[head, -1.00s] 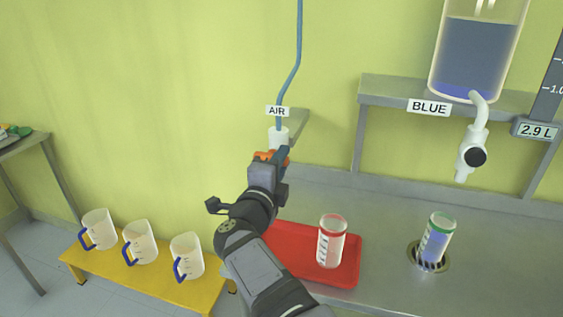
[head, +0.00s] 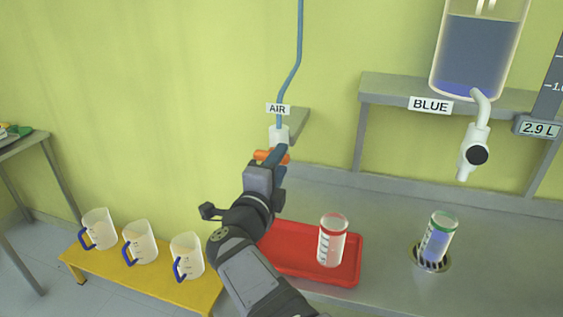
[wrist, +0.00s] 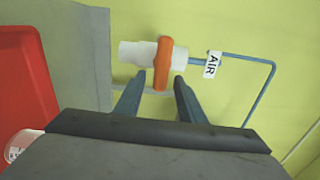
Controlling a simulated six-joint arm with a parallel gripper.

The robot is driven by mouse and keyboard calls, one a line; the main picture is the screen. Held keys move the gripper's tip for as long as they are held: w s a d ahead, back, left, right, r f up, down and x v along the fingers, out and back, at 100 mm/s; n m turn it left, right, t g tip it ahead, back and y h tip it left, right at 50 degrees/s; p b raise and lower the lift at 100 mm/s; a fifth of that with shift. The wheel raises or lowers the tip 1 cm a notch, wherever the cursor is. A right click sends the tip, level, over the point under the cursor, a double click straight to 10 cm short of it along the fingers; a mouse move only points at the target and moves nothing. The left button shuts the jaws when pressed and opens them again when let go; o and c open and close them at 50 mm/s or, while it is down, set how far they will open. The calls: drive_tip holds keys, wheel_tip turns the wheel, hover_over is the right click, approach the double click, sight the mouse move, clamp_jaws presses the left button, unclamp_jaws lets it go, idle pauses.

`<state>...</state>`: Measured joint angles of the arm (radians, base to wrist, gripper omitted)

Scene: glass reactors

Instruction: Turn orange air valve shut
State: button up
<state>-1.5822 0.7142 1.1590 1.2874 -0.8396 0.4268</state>
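The orange air valve handle (wrist: 162,63) sits on a white valve body (wrist: 138,53) and lies across the line of the pipe. In the head view, the orange handle (head: 263,155) shows partly behind my gripper, below the white fitting (head: 279,134) and the AIR label (head: 278,109). My gripper (wrist: 158,77) is open, with one blue-grey finger on each side of the handle's near end. A gap shows between the fingers and nothing is clamped. Whether a finger touches the handle, I cannot tell. In the head view my gripper (head: 275,157) is just in front of the valve.
A red tray (head: 348,278) with a red-rimmed container (head: 333,240) lies below on the steel bench. A green-rimmed container (head: 438,236) stands on a drain at right. White jugs (head: 140,242) stand on a yellow bench (head: 100,267). The wall is close behind the valve.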

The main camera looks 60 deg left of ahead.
drive_tip(key=b+v, duration=0.1)
drive_tip(key=v, duration=0.4)
idle(0.5)
